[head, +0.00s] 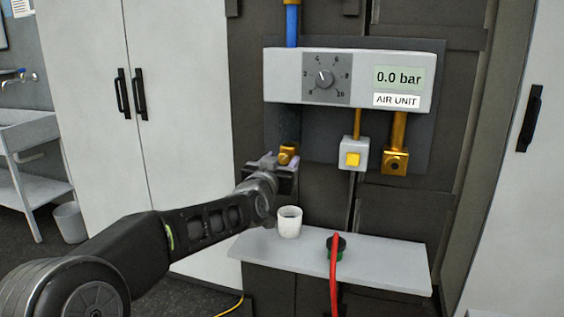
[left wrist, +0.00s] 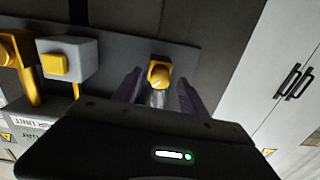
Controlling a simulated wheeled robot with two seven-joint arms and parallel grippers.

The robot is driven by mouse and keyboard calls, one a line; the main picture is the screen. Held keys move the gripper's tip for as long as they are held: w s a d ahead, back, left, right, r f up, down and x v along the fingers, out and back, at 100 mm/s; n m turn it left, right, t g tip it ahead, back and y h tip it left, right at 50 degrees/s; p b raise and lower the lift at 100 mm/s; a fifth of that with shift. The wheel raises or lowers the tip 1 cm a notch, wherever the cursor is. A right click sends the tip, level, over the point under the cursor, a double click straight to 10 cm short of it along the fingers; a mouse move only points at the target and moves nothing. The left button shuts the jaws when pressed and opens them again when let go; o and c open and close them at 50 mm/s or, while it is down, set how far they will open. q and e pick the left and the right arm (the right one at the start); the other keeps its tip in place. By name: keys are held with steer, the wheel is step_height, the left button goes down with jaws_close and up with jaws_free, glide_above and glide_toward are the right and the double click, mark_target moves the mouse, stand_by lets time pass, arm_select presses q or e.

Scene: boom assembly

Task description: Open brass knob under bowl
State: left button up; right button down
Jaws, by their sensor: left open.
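The brass knob (head: 289,153) sits at the lower end of the dark bowl (head: 287,125) under the left part of the air unit (head: 350,78). In the left wrist view the knob (left wrist: 159,75) lies just beyond and between my open fingers, and I cannot tell whether they touch it. My left gripper (head: 277,164) is open and empty, right at the knob; it also shows in the left wrist view (left wrist: 156,88). The air unit's display reads 0.0 bar. My right gripper is in neither view.
A yellow button on a grey box (head: 353,153) and a brass outlet (head: 396,161) hang right of the knob. Below, a grey shelf (head: 385,262) holds a white cup (head: 289,222) and a green-black fitting with a red hose (head: 334,265). White cabinets stand on both sides.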

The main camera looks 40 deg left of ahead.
arm_select(q)
steer(key=v, duration=0.7)
steer(key=shift+s, duration=0.2)
